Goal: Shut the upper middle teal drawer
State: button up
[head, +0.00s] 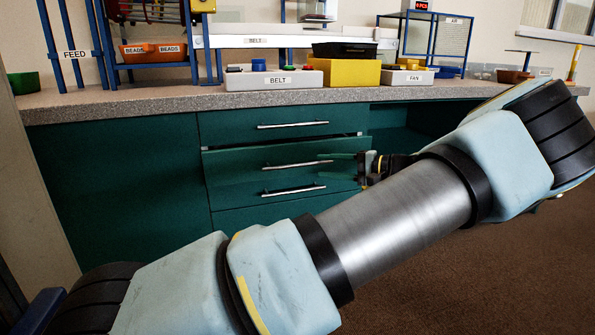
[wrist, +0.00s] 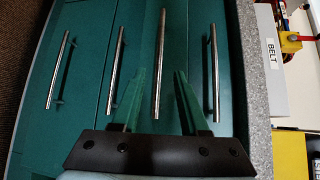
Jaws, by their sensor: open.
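The upper middle teal drawer (head: 240,163) stands pulled out a little in the head view, with a dark gap above its front. Its long metal handle (head: 297,166) runs across the front and also shows in the wrist view (wrist: 161,60). My gripper (head: 336,166) is open in front of the right part of this drawer. In the wrist view its two teal fingers (wrist: 160,85) appear on either side of the handle's line, with nothing held. I cannot tell whether they touch the drawer. My forearm crosses in front of the lower right of the drawer stack.
The top drawer (head: 225,122) looks closed above, and the lower middle drawer's handle (head: 293,191) shows below. An open dark bay (head: 405,118) lies right of the drawers.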

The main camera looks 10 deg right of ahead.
aim_at(303, 165)
jog(key=shift+b+x, duration=1.5)
jog(key=shift+x, duration=2.7)
jog(key=shift+c, duration=0.4)
grip_shut()
